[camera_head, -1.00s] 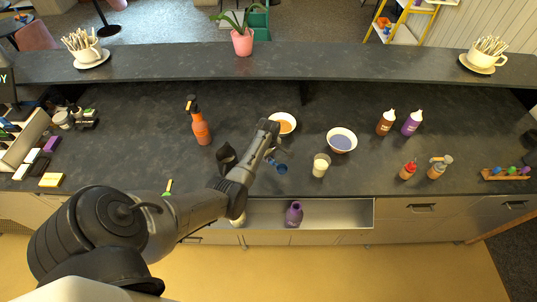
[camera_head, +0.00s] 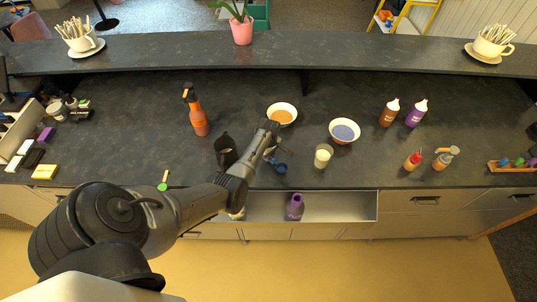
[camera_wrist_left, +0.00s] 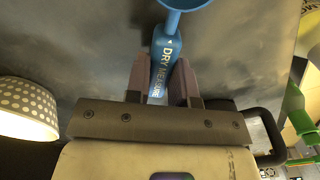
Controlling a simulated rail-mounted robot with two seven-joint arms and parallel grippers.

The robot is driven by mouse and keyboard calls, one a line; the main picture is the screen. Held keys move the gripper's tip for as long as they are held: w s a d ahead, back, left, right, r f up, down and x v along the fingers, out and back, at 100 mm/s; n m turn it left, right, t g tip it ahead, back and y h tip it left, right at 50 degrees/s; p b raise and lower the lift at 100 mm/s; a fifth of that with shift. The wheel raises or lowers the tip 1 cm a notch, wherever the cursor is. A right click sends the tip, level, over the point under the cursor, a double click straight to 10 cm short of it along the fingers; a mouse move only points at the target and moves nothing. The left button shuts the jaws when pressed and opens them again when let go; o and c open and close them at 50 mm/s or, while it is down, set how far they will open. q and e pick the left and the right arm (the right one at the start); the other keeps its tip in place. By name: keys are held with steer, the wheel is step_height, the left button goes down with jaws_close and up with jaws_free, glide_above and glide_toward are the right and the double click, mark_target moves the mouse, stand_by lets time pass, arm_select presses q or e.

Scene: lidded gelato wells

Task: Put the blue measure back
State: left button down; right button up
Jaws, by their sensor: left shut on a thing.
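The blue measure (camera_head: 280,167) is in my left gripper (camera_head: 272,150), over the front part of the dark counter, left of a glass of cream-coloured stuff. In the left wrist view my left gripper (camera_wrist_left: 166,85) is shut on the handle of the blue measure (camera_wrist_left: 165,48), which reads "DRY MEASURE". Its cup points away from the jaws and is cut by the top edge of that view. A small wooden holder (camera_head: 510,167) with several coloured pieces stands at the counter's far right. My right gripper is not in view.
An open drawer (camera_head: 340,207) below the counter's front edge holds a purple bottle (camera_head: 295,206). A black jug (camera_head: 226,152) stands close left of my gripper, the glass (camera_head: 323,155) close right. Two bowls (camera_head: 282,114) (camera_head: 344,131) stand behind. Squeeze bottles (camera_head: 389,112) stand to the right.

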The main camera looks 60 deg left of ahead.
arm_select(q)
steer(key=shift+f+b, duration=0.3)
steer(key=shift+f, duration=0.15)
stand_by(0.6)
steer(key=c, duration=1.3)
jaws_free()
steer(key=o, duration=0.6)
steer(key=shift+c, duration=0.2)
steer(key=shift+r, duration=0.15)
step_height(320, 180, up, 8)
steer(key=p, duration=0.8)
